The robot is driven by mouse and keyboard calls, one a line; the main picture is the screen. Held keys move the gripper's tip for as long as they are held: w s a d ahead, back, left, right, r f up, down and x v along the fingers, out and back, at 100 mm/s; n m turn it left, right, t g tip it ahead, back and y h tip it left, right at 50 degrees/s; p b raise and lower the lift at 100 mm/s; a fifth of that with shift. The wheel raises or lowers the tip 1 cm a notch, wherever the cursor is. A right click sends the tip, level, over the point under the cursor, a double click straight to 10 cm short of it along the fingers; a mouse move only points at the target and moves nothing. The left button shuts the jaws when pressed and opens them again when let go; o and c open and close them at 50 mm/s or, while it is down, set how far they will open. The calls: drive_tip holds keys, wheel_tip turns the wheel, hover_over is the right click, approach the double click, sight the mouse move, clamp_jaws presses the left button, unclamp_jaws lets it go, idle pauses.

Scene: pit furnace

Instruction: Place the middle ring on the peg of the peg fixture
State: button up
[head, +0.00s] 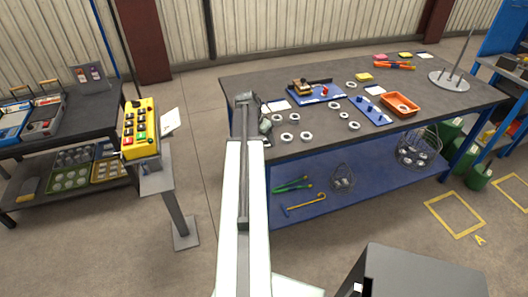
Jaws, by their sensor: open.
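Several pale metal rings lie flat on the dark workbench top (420,112). Three form a slanting row: a far ring (333,104), a middle ring (344,115) and a near ring (354,125). Just right of that row lies a blue plate (377,112) with small upright blue parts. A round grey base (448,82) with thin upright rods stands at the far right. I cannot tell for sure which of these is the peg fixture. My gripper (265,124) is open at the bench's left end, left of the rings and apart from the middle ring.
More rings (286,137) lie near my gripper. A blue board (315,94) with a clamp is behind the row. An orange tray (401,105) sits right of the blue plate. A yellow button box (140,128) on a post stands left of my arm. Bare bench top lies along the front right.

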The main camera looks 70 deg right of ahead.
drive_tip(key=b+x, duration=0.1)
drive_tip(key=x, duration=0.1)
drive_tip(key=shift+f, duration=0.25)
drive_tip(key=shift+r, duration=0.2)
clamp_jaws()
